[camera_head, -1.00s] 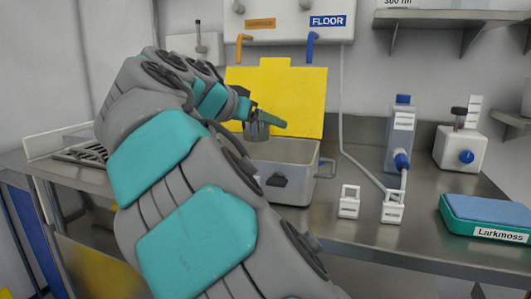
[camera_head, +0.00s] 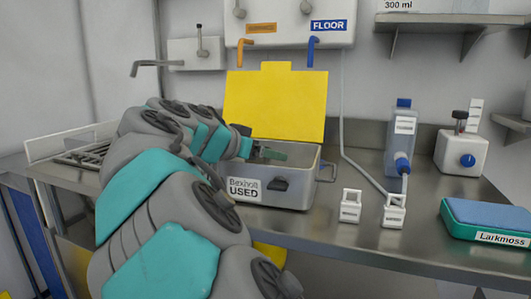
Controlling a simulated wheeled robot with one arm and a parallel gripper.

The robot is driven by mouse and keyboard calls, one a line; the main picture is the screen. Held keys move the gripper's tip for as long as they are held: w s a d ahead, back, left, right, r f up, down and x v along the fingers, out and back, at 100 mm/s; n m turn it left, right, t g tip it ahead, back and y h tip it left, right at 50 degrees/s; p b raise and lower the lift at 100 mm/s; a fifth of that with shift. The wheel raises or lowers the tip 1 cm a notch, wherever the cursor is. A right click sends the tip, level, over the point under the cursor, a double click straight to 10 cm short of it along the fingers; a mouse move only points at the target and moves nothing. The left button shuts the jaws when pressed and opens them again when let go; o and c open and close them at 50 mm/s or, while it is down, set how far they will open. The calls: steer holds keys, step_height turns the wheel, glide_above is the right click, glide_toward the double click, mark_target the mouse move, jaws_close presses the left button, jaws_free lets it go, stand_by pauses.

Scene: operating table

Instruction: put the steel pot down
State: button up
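My gripper (camera_head: 270,153) reaches over the near left rim of a grey box (camera_head: 297,190) labelled "Bexholt USED", whose yellow lid (camera_head: 275,103) stands open behind it. Only a dark green finger and part of the gripper body show, at rim height. The steel pot is not visible now; the box wall and my gripper could be hiding it. I cannot tell whether my fingers are open or shut on it.
Two small white holders (camera_head: 350,205) and (camera_head: 394,210) stand right of the box on the steel counter (camera_head: 370,240). Wall taps hang above.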

steer(key=shift+f+b, duration=0.45)
steer(key=shift+b, duration=0.15)
steer(key=shift+s+f+b, duration=0.1)
steer(key=shift+f+b, duration=0.2)
steer(key=o, duration=1.2)
steer(key=shift+d+f, duration=0.15)
steer(key=shift+f, duration=0.15)
steer(key=shift+o, duration=0.2)
steer(key=shift+r+p, duration=0.65)
steer(key=shift+p, duration=0.3)
steer(key=b+v, duration=0.1)
steer(key=v, duration=1.1)
steer(key=shift+r, duration=0.35)
